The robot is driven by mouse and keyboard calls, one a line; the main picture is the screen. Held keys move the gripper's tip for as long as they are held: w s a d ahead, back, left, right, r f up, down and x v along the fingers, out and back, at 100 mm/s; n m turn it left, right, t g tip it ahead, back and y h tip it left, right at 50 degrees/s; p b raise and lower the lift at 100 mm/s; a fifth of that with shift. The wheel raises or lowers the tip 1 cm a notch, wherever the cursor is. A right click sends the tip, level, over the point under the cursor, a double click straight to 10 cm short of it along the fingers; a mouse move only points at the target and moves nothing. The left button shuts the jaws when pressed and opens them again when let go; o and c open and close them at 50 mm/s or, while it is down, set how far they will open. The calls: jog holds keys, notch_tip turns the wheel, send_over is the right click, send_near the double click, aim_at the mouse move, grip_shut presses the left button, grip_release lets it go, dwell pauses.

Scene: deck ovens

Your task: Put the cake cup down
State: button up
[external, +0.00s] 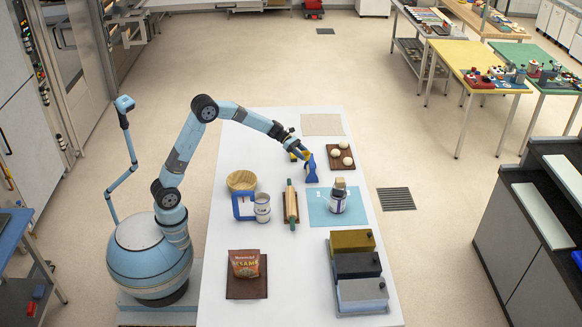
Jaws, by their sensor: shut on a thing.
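My gripper (299,152) is over the far part of the white table, left of the dark board with pale buns. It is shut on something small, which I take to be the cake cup. The fingers and arm end largely hide it, so its shape and tilt cannot be made out. Yellow and blue parts show at the gripper's end. An upright blue piece (310,170) shows just below and right of it; I cannot tell whether it touches the gripper. I cannot tell the height above the table.
The table (215,262) holds a beige mat (322,124), buns on a board (348,148), a wooden bowl (241,180), a rolling pin (290,200), a metal can (262,208), a jar (337,204) on a blue mat (318,213), lidded bins (357,265) and a sesame bag (245,263).

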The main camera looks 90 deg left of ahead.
jog(key=w+d+m+g+h, duration=0.2)
jog(key=w+d, duration=0.1)
jog(key=d, duration=0.8)
jog(key=w+d+m+g+h, duration=0.1)
jog(key=w+d+m, duration=0.15)
jog(key=d, duration=0.85)
jog(key=m+g+h, duration=0.2)
jog(key=m+g, duration=0.6)
jog(key=g, duration=0.1)
send_over(295, 298)
jog(key=shift+n, duration=0.25)
notch_tip(295, 298, down, 13)
jog(key=shift+s+a+f, duration=0.1)
jog(key=shift+f, duration=2.25)
jog(key=o, duration=1)
jog(key=shift+f, duration=0.1)
